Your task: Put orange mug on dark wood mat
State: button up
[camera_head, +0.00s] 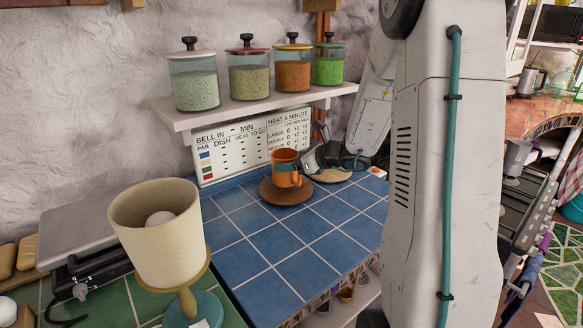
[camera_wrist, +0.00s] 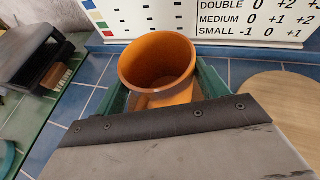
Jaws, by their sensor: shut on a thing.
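The orange mug (camera_head: 285,156) is upright over the dark wood mat (camera_head: 270,194), a round brown disc on the blue tiles. I cannot tell whether the mug's base touches the mat or hangs just above it. My gripper (camera_head: 288,167) reaches in from the right and is shut on the mug. In the wrist view the mug (camera_wrist: 150,62) shows its open, empty top, between the green fingers of my gripper (camera_wrist: 160,85). The mug's lower part and the mat are hidden there.
A light round wooden board (camera_head: 333,175) lies right of the mat. A lettered sign (camera_head: 235,150) stands behind, under a shelf (camera_head: 250,108) with several jars. A cream lamp-like object (camera_head: 160,235) stands front left. The blue tiles (camera_head: 265,245) in front are clear.

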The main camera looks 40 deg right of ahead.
jog(key=shift+f, duration=0.85)
jog(key=shift+f, duration=0.15)
jog(key=o, duration=1.1)
jog(key=shift+o, duration=0.2)
